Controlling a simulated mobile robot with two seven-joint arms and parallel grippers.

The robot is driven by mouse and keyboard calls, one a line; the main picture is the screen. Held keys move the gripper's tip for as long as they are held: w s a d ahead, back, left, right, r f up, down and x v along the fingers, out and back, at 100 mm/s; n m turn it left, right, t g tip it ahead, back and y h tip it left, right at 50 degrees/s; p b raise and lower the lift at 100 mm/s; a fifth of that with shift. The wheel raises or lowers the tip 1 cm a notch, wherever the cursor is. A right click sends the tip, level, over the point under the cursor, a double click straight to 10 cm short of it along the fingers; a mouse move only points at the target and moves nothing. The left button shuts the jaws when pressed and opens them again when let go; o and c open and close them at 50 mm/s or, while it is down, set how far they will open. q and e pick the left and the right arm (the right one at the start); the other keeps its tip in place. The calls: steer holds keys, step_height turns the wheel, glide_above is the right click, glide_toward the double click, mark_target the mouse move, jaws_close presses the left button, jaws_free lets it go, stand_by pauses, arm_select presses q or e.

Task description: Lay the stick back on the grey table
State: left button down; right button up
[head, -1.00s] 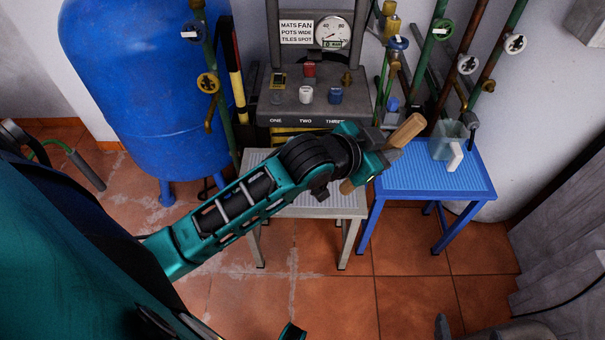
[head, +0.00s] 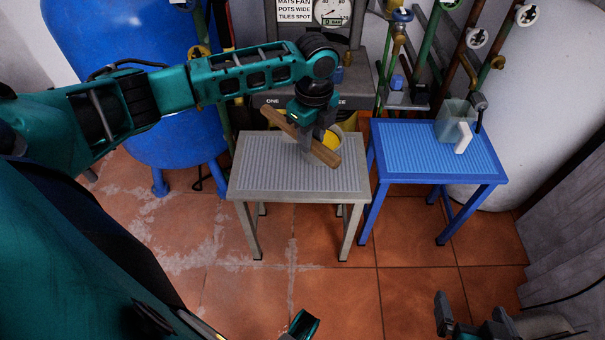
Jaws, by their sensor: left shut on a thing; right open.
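The wooden stick (head: 324,153) is in my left gripper (head: 307,143), which points down and is shut around its middle. The stick slants from upper left to lower right, over the back part of the grey table (head: 268,177). Whether it touches the tabletop is hard to tell. Just behind the stick is a tin with yellow paint (head: 330,139), partly hidden by the stick and gripper. My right gripper (head: 468,326) is open and empty at the bottom edge, low in front of the tables and partly cut off.
Behind are a panel, pipes with valves (head: 400,60) and a blue tank (head: 150,50). The front of the grey table is clear.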

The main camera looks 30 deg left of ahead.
arm_select(q)
steer(key=b, duration=0.4)
glide_above(309, 196)
step_height(309, 196, down, 14)
steer(key=shift+d+f, duration=0.1)
steer(key=shift+f, duration=0.1)
step_height(309, 196, down, 4)
steer(key=shift+f+b, duration=0.25)
steer(key=shift+b, duration=0.85)
steer(key=shift+f, duration=0.25)
steer(key=c, duration=0.8)
jaws_free()
